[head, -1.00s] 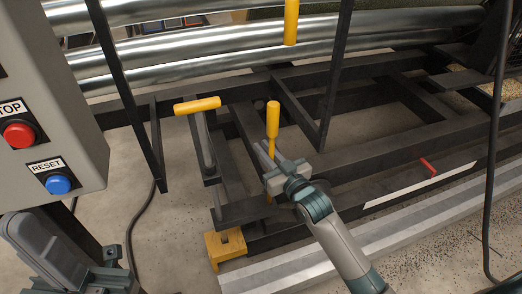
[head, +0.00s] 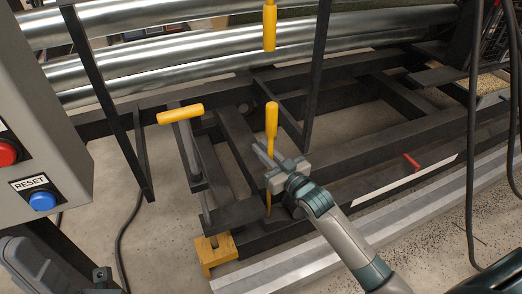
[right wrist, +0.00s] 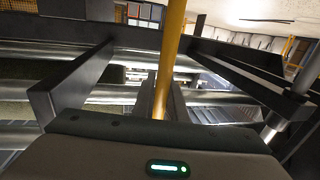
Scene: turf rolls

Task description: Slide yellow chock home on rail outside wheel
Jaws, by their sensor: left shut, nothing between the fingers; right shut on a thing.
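The yellow chock (head: 217,252) is a notched block at the near left end of the silver rail (head: 270,272), at the foot of the dark frame. My right gripper (head: 264,160) is shut on a thin upright yellow rod with a thick yellow grip (head: 271,120). The rod's lower end is right of the chock and apart from it in the picture. The rod also crosses the right wrist view (right wrist: 168,65). My left gripper (head: 40,268) is shut and empty, partly cut off at the lower left. I cannot make out a wheel.
A yellow T-handle (head: 180,113) stands on the dark frame above the chock. Another yellow handle (head: 269,25) hangs higher. The control box (head: 40,150) with a blue RESET button fills the left. A red handle (head: 411,161) lies on the frame; cables hang at right.

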